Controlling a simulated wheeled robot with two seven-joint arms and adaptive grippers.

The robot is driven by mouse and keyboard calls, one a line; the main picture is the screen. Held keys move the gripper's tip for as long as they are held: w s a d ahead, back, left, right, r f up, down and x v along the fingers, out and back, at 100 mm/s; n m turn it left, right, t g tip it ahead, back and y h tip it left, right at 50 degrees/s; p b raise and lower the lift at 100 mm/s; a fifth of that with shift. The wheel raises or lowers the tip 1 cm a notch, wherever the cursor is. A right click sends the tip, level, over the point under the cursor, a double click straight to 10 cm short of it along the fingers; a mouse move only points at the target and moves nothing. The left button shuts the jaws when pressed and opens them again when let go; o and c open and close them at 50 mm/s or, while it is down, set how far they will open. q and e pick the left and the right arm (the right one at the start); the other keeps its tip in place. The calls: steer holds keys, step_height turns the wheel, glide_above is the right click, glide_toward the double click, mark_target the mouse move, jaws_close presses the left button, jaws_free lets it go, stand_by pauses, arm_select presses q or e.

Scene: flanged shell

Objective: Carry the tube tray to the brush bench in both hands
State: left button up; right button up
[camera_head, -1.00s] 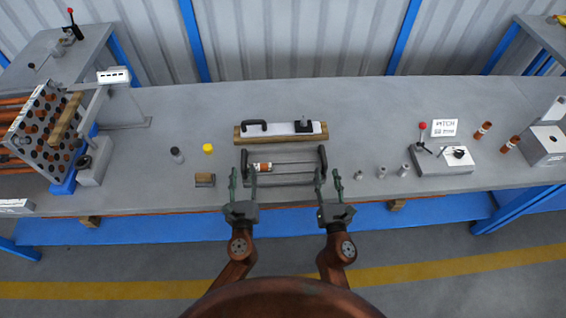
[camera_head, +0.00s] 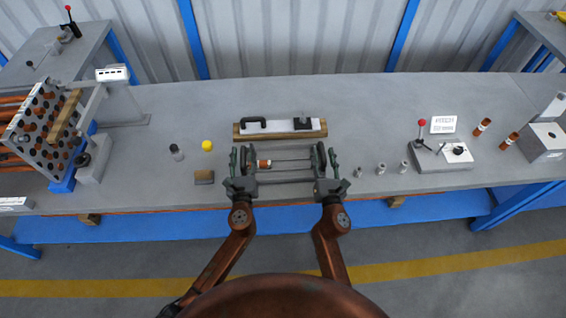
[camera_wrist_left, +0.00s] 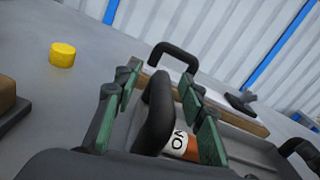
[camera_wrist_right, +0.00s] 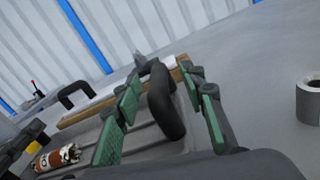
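The tube tray (camera_head: 285,174) is a grey tray with a black handle at each end, sitting on the bench. A copper tube (camera_head: 264,163) with a white label lies in it near the left end. My left gripper (camera_head: 243,160) is open, its green-padded fingers on either side of the tray's left handle (camera_wrist_left: 157,112). My right gripper (camera_head: 326,160) is open, its fingers on either side of the right handle (camera_wrist_right: 166,101). Gaps show between the pads and the handles in both wrist views. I cannot tell which bench is the brush bench.
A wooden board with a black handle (camera_head: 281,129) lies behind the tray. A yellow cap (camera_head: 207,145) and small block (camera_head: 204,177) are left. Small metal cylinders (camera_head: 381,168) and a lever fixture (camera_head: 442,157) are right. A tilted tube rack (camera_head: 45,125) stands far left.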

arm_select(q)
jaws_close()
arm_select(e)
jaws_close()
steer(key=shift+d, duration=0.1)
stand_by(0.4)
arm_select(q)
steer(key=shift+r, duration=0.25)
arm_select(e)
steer(key=shift+r, duration=0.25)
